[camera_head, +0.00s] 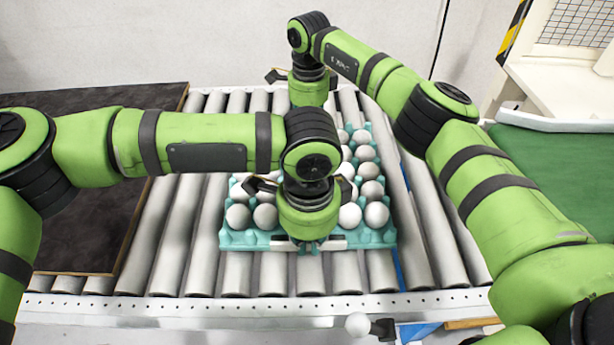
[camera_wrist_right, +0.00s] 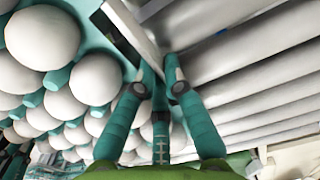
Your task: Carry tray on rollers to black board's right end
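The teal egg tray (camera_head: 233,240), filled with white eggs, lies on the rollers just right of the black board (camera_head: 80,225). My left gripper (camera_head: 308,247) points down at the middle of the tray's near edge, its fingertips at the rim; their gap is too small to judge. My right gripper is hidden in the head view behind its wrist, at the tray's far side. In the right wrist view, the right fingertips (camera_wrist_right: 158,75) come together on the tray's edge, with eggs left of them and bare rollers on the right.
The roller conveyor (camera_head: 180,235) has bare rollers left and right of the tray. A green surface (camera_head: 560,180) lies at the right. A wall stands behind the conveyor. A perforated metal rail (camera_head: 240,307) runs along the near side.

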